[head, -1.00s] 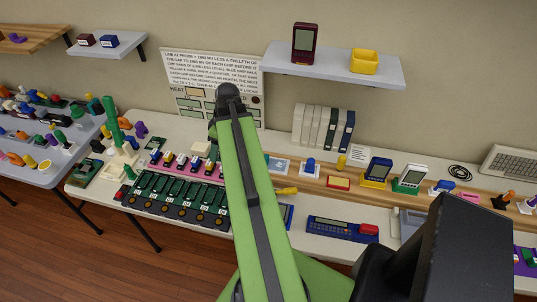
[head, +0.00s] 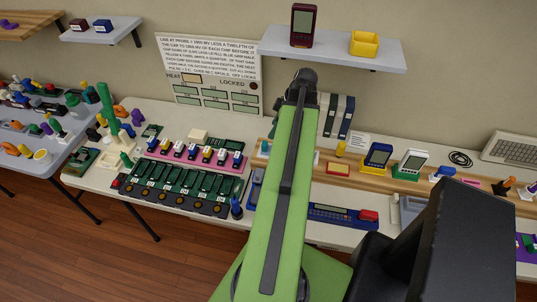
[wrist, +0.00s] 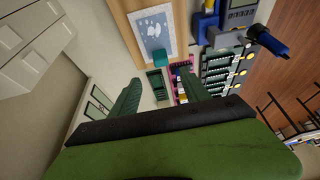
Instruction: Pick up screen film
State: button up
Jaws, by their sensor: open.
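A pale blue-grey sheet with white patches (wrist: 153,28) lies on the wooden strip in the wrist view. It may be the screen film, but I cannot tell for certain. A small teal block (wrist: 160,57) is at its lower edge in that view. My gripper (wrist: 160,92) is open, its two green fingers apart, with nothing seen between them. The sheet is beyond the fingertips, toward the top of the wrist view. In the head view my green arm hides most of the sheet, and the fingers are not visible.
Green boards (head: 175,187) and a pink strip of small parts (head: 195,153) lie left of my arm. A dark blue upright tool (head: 236,207) stands beside them. A shelf (head: 335,50) hangs above.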

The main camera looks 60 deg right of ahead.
aim_at(265, 143)
jog(key=b+x, duration=0.4)
jog(key=x, duration=0.2)
jog(key=shift+s+f, duration=0.1)
jog(key=shift+f, duration=0.05)
jog(key=b+x, duration=0.5)
jog(key=shift+s+f, duration=0.1)
jog(key=shift+f, duration=0.1)
jog(key=shift+r, duration=0.15)
jog(key=shift+a, duration=0.1)
jog(key=shift+c, duration=0.3)
grip_shut()
jog(key=shift+r, duration=0.15)
notch_tip(265, 143, up, 10)
jog(key=p, duration=1)
